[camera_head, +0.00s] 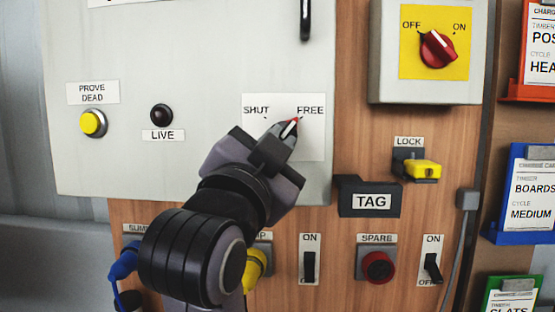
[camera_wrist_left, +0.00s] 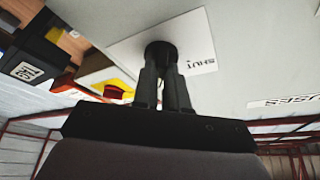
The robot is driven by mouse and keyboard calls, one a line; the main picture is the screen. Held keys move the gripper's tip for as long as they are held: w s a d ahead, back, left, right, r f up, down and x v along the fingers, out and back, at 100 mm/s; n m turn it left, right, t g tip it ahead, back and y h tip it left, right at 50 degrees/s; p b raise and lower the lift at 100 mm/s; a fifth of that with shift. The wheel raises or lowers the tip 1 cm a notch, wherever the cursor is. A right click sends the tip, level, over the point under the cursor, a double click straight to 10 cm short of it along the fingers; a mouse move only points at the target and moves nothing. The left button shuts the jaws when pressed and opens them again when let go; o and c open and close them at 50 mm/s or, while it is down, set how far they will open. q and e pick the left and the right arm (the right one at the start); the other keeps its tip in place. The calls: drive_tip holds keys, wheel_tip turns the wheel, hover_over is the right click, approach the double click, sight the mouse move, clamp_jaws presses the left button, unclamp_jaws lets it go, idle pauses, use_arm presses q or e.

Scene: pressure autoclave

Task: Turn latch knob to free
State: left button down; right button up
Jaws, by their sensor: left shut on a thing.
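The latch knob (camera_head: 290,128) is on the white SHUT/FREE label plate (camera_head: 312,142) on the grey panel door. Its red and white pointer end shows past my fingers and points up and right, toward the FREE mark. My left gripper (camera_head: 276,146) is shut on the knob and hides most of it. In the left wrist view, the dark round knob (camera_wrist_left: 160,50) sits between the tips of my left gripper (camera_wrist_left: 163,75), with the word SHUT beside it. My right gripper is not in view.
A red rotary switch (camera_head: 437,48) is at the upper right. A yellow LOCK piece (camera_head: 422,169) and a black TAG holder (camera_head: 369,197) stick out right of the door. Switches line the board below. A dark handle (camera_head: 305,18) is on the door above.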

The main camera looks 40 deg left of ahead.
use_arm(q)
drive_tip(key=shift+a+m+h, duration=0.1)
drive_tip(key=shift+m+h, duration=0.2)
drive_tip(key=shift+m, duration=0.5)
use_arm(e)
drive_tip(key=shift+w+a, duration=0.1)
use_arm(q)
drive_tip(key=c, duration=1.2)
unclamp_jaws()
drive_tip(key=shift+o, duration=0.2)
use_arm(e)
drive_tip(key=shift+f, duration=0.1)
use_arm(q)
drive_tip(key=b+v, duration=0.7)
drive_tip(key=b, duration=0.1)
drive_tip(key=shift+b, duration=0.4)
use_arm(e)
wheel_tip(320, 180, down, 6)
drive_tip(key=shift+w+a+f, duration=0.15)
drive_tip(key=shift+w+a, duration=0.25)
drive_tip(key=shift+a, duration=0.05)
